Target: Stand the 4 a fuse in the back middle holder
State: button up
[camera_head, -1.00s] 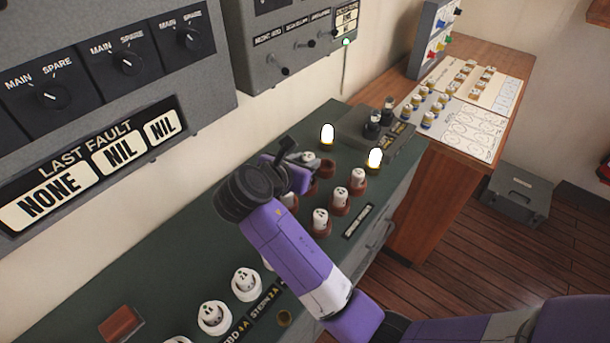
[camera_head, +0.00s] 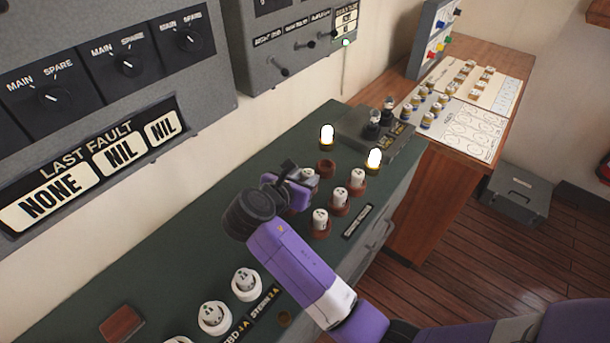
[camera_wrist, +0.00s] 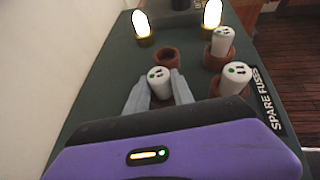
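My gripper (camera_head: 298,182) is shut on a white fuse (camera_wrist: 160,80). Its two grey fingers press on either side of the fuse, which stands upright with dark and green marks on top. The rating is too small to read. The held fuse (camera_head: 309,176) is over the back middle place of the red-brown spare fuse holders.
Front-row fuses (camera_head: 357,180) (camera_head: 339,199) (camera_head: 320,222) stand in holders close beside my gripper. Two lit lamps (camera_head: 327,136) (camera_head: 374,160) rise behind. White-based fuses (camera_head: 246,283) stand on the near left console. The console's left rear (camera_head: 180,235) is clear.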

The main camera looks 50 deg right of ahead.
jog(key=o, duration=0.4)
jog(key=shift+r, duration=0.25)
jog(key=v, duration=1.2)
jog(key=shift+b, duration=0.45)
